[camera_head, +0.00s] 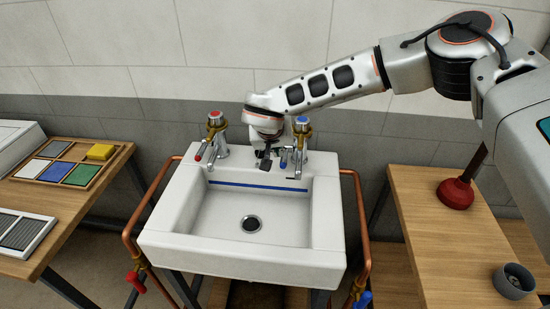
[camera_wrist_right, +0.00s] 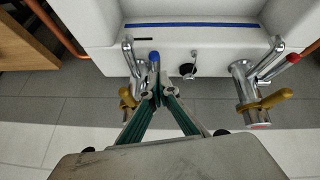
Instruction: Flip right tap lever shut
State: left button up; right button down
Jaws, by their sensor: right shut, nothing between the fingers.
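The right tap (camera_head: 301,127) is chrome with a blue-marked top and a brass-coloured collar, at the back right of the white sink. Its blue-tipped lever (camera_head: 283,161) points down toward the front left. In the wrist view this tap (camera_wrist_right: 128,60) is on the left, with the blue lever tip (camera_wrist_right: 154,57) just beyond my fingers. My right gripper (camera_head: 264,158) is shut and empty, just left of that lever in the head view. The wrist view shows its fingertips (camera_wrist_right: 158,93) together beside the tap; I cannot tell whether they touch the lever. My left gripper is out of view.
The red-marked left tap (camera_head: 216,128) stands at the back left of the sink (camera_head: 185,232). Copper pipes (camera_head: 359,215) run down both sides. A wooden bench (camera_head: 410,245) on the right holds a red plunger (camera_head: 456,193) and grey cup (camera_head: 514,281). The basin is empty.

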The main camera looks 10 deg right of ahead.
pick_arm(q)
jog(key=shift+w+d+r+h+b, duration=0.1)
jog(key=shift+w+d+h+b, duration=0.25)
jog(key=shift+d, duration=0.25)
pick_arm(e)
jog(key=s+a+r, duration=0.1)
jog(key=s+a, duration=0.1)
jog(key=s, duration=0.3)
jog(key=shift+s+r, duration=0.25)
jog(key=shift+r, duration=0.05)
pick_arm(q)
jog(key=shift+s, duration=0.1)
